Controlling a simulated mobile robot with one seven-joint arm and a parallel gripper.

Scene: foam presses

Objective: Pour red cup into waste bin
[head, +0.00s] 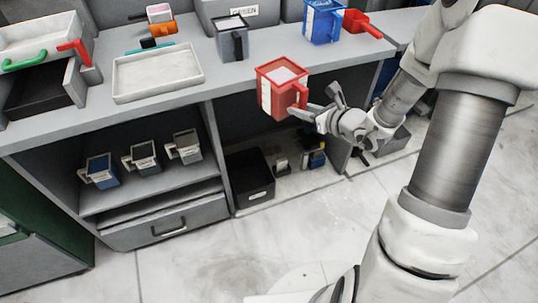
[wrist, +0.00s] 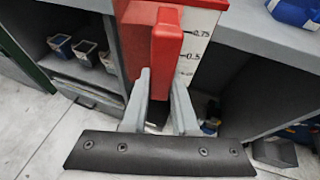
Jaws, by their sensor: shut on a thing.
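The red cup (head: 267,95) is held upright in the air in front of the bench, with white material inside it. My gripper (head: 312,106) is shut on the cup's red handle from the right. In the wrist view the gripper fingers (wrist: 160,92) close around the lower part of the handle (wrist: 167,45), and a white scale strip (wrist: 199,40) shows on the cup. A black open-topped box (head: 250,181) stands on the floor in the lower bay, below the cup; I cannot tell for certain that it is the waste bin.
Several cups stand on the lower shelf (head: 130,190). The floor (head: 220,255) in front is clear.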

